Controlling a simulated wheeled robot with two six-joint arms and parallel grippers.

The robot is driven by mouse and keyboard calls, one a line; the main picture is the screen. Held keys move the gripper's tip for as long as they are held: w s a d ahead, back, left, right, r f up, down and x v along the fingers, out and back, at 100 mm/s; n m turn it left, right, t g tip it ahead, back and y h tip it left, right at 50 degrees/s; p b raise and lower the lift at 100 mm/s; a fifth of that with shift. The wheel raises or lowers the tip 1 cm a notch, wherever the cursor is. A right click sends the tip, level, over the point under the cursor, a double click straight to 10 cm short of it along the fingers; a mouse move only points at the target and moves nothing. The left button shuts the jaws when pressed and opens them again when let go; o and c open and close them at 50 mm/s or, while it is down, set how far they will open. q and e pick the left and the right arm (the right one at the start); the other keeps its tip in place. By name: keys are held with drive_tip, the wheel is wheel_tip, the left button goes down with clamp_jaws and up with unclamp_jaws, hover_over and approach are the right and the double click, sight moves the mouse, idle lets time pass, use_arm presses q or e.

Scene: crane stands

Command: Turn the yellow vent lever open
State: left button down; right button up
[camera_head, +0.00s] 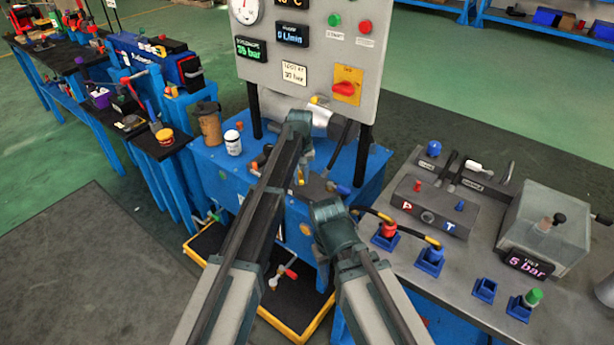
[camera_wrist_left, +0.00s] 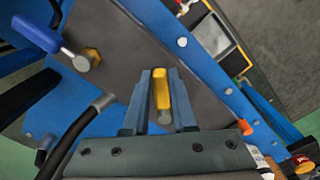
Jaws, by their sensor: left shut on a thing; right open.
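The yellow vent lever (camera_wrist_left: 161,90) stands between the two fingers of my left gripper (camera_wrist_left: 163,98) in the left wrist view, with a round grey pivot at its near end. The fingers are shut on it. In the head view my left gripper (camera_head: 301,172) reaches down over the blue stand's top, and the lever is mostly hidden there. My right gripper (camera_head: 330,212) is open and lower, in front of the stand; its fingers are largely hidden by its own wrist.
A blue-handled lever (camera_wrist_left: 38,35) and a black hose (camera_wrist_left: 78,132) lie beside it. A gauge panel (camera_head: 310,50) rises behind. A white jar (camera_head: 233,143) and a brown cup (camera_head: 209,124) stand left. A grey bench (camera_head: 460,265) is right, a yellow-edged tray (camera_head: 205,245) below.

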use_arm(q)
drive_tip(key=a+m, duration=0.3)
drive_tip(key=m, duration=0.1)
drive_tip(key=shift+a+m, duration=0.15)
drive_tip(key=shift+m, duration=0.15)
drive_tip(key=a+m, duration=0.2)
drive_tip(key=m, duration=0.1)
drive_tip(key=shift+w, duration=0.35)
drive_tip(key=shift+w+a+m, duration=0.3)
drive_tip(key=shift+a+m, duration=0.15)
drive_tip(key=shift+m, duration=0.55)
drive_tip(key=c, duration=0.7)
unclamp_jaws()
wheel_tip(320, 180, up, 14)
drive_tip(key=p, duration=1.4)
drive_tip(key=shift+f, duration=0.1)
